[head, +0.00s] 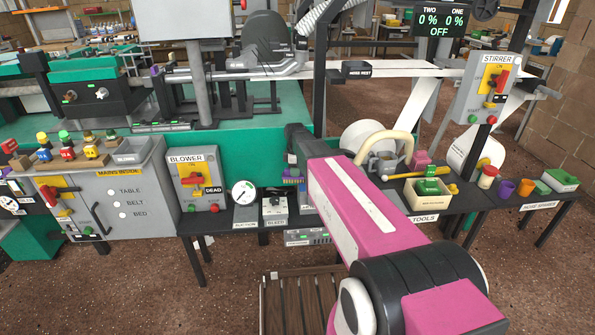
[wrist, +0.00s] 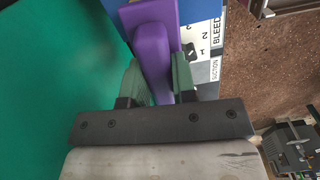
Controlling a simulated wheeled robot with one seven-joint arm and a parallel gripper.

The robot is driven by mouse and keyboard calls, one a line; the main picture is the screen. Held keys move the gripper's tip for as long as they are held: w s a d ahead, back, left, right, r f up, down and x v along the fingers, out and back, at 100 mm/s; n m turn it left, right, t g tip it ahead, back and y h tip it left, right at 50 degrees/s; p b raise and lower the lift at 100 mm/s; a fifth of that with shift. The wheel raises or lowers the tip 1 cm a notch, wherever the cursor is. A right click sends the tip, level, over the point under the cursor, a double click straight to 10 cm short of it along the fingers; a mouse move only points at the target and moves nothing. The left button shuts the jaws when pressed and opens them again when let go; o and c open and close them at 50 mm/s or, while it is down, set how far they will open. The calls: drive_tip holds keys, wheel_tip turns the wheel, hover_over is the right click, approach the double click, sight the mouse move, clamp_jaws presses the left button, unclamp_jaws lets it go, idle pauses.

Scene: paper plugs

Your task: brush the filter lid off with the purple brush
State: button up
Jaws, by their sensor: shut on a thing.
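The purple brush (wrist: 155,40) is between the two green fingers of my gripper (wrist: 157,78) in the wrist view. The fingers are shut on its handle, and its far end runs out of the top of the picture. In the head view a small purple part (head: 293,172) shows beside the end of my pink arm. The arm hides most of my gripper there. I cannot make out the filter lid for certain in either view.
A round gauge (head: 243,192) and the BLOWER box (head: 196,180) stand left of my arm. The TOOLS box (head: 428,199) is to the right.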

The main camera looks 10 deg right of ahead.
drive_tip(key=shift+d, duration=0.15)
drive_tip(key=shift+d+r, duration=0.15)
drive_tip(key=shift+d, duration=4.3)
clamp_jaws()
wheel_tip(320, 180, up, 6)
drive_tip(key=shift+r, duration=0.1)
drive_tip(key=shift+r, duration=1.4)
